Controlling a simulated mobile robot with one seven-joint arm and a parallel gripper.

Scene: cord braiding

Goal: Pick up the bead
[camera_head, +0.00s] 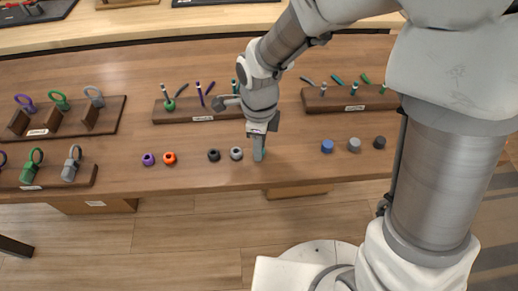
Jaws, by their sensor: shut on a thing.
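My gripper (259,157) points down over the front part of the wooden table. Its jaws are shut on a small teal bead (264,153), of which only a sliver shows beside the fingers. I cannot tell whether the bead touches the table. Other beads lie in a row to its left: purple (148,159), orange (169,158), black (213,155) and grey (236,154). To its right are a blue bead (327,146), a grey one (353,145) and a dark one (379,142).
A wooden rack (172,116) with coloured pegs stands behind my gripper, partly hidden by my arm. A similar rack (345,103) stands to the right. Racks with ringed pieces (100,128) (85,178) stand at the left. The table's front edge (220,189) is close.

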